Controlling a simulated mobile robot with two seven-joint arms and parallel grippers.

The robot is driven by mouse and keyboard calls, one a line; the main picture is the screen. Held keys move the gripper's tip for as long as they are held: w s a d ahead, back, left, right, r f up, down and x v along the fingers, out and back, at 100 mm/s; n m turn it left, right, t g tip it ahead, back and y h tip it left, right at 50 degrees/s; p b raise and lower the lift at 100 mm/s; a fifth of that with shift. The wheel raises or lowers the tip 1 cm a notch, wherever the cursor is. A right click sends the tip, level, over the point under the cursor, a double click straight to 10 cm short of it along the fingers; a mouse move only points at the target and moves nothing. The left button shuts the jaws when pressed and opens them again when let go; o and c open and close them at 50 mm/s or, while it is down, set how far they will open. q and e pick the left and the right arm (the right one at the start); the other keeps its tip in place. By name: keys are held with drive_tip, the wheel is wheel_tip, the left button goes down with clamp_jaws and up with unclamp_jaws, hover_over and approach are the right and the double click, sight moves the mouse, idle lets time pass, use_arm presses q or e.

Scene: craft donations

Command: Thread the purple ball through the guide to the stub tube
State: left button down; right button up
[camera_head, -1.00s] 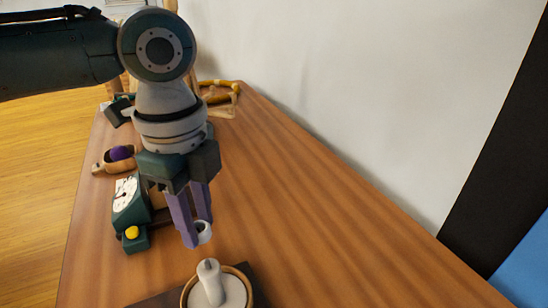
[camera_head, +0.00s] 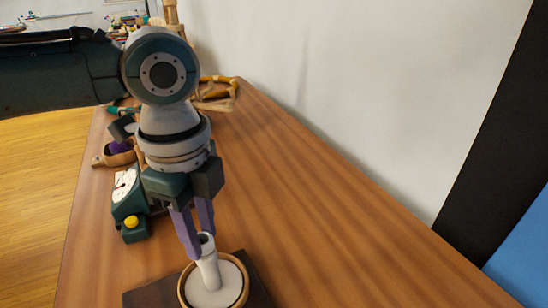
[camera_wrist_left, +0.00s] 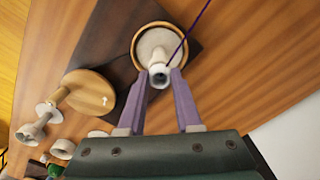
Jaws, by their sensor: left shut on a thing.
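My left gripper (camera_head: 202,240) is shut on a white hollow piece (camera_head: 207,242), which also shows between the fingertips in the left wrist view (camera_wrist_left: 160,75). The piece is at the top of an upright white stub (camera_head: 209,272) on a round, wood-rimmed pale disc (camera_head: 232,287); I cannot tell how far it sits over the stub. The purple ball (camera_head: 119,146) lies in a small wooden bowl at the left, partly hidden by my arm. In the left wrist view a thin purple strand (camera_wrist_left: 190,36) runs to the white piece. My right gripper is not in view.
A green device with a white dial (camera_head: 125,185) and yellow knob stands left of my gripper. Wooden pieces (camera_head: 216,92) lie at the far end. A wooden disc (camera_wrist_left: 90,92) and several white parts show in the left wrist view. The table's right side is clear.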

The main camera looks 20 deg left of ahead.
use_arm(q)
drive_tip(key=c, duration=0.5)
unclamp_jaws()
wheel_tip(320, 180, up, 10)
drive_tip(key=shift+p, duration=0.85)
